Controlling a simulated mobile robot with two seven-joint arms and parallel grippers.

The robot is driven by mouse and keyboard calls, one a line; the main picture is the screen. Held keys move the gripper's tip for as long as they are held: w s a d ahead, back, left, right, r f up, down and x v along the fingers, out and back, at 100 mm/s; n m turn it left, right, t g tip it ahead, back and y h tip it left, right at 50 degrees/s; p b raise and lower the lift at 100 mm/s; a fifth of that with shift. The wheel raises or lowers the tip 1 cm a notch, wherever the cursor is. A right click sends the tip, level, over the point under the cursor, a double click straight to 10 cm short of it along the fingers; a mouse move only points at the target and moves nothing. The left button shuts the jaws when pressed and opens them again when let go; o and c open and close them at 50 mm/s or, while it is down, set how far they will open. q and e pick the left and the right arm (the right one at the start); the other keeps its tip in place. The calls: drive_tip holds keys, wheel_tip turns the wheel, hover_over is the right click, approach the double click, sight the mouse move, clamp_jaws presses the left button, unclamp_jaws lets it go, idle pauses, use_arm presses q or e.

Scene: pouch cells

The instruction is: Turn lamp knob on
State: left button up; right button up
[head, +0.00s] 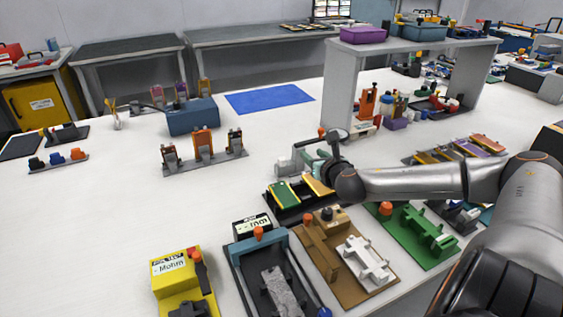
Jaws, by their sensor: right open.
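My right arm comes in from the right, and its dark wrist bends upward above the middle of the table. My right gripper (292,165) is pale grey, open and small in the picture. It is close to a dark fixture (288,210) with a green plate (285,194) and a yellow plate (318,184). I cannot tell whether it touches anything. No lamp or lamp knob can be made out with certainty; my arm hides part of that area. My left gripper is not in view.
A yellow labelled box (176,268), a dark fixture with a blue bridge (258,246), a brown board (328,274) and a green fixture (430,232) crowd the front. A grey shelf (343,90) stands behind.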

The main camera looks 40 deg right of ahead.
sight(283, 160)
drive_tip(key=a+f+n+y, duration=0.2)
drive_tip(key=a, duration=0.3)
drive_tip(key=shift+b+x, duration=1.05)
drive_tip(key=shift+x, duration=4.75)
clamp_jaws()
